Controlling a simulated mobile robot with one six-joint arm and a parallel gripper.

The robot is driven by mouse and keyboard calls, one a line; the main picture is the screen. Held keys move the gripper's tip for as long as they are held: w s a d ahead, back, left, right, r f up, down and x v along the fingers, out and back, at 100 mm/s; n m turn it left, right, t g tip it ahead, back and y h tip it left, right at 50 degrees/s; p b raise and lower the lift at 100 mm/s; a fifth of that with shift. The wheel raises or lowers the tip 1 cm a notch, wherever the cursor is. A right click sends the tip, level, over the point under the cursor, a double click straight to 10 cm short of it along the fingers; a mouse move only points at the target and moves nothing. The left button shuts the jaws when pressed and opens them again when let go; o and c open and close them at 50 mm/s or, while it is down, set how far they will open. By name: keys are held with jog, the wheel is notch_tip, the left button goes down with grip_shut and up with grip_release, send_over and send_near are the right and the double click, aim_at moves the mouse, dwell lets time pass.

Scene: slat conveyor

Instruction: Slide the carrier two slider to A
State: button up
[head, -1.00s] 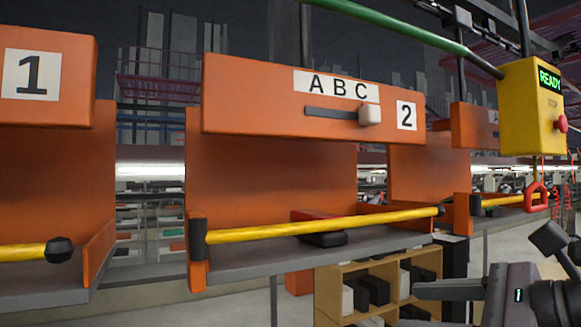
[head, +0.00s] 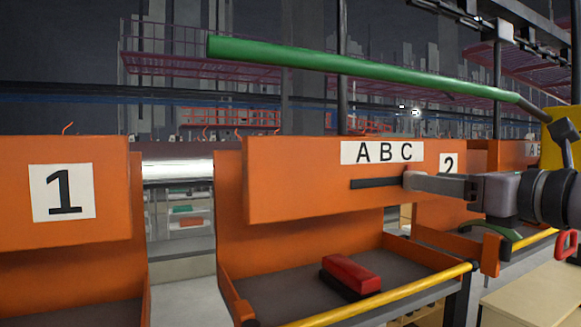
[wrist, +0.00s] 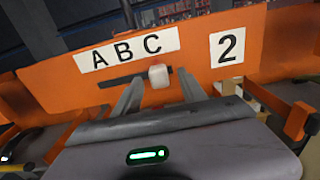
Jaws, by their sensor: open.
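Carrier two (head: 310,185) is an orange panel with an ABC label, a dark slot and a 2 plate. In the wrist view its slider, a pale block knob (wrist: 159,76), sits at the right end of the slot (wrist: 120,82), just below the C. My gripper (wrist: 161,82) is open, with one finger on each side of the knob as seen from the wrist. I cannot tell whether either finger touches it. In the head view my gripper (head: 412,181) reaches in from the right at the slot's right end and hides the knob.
A green bar (head: 350,68) crosses above the carrier. A red and black object (head: 350,274) lies on the carrier's tray, behind a yellow rail (head: 400,292). Carrier one (head: 110,205) stands to the left. A yellow box (head: 562,125) is at the right edge.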

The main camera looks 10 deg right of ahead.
jog(key=shift+x, duration=1.45)
jog(key=shift+s, duration=0.2)
jog(key=shift+c, duration=0.4)
grip_shut()
jog(key=shift+a, duration=0.1)
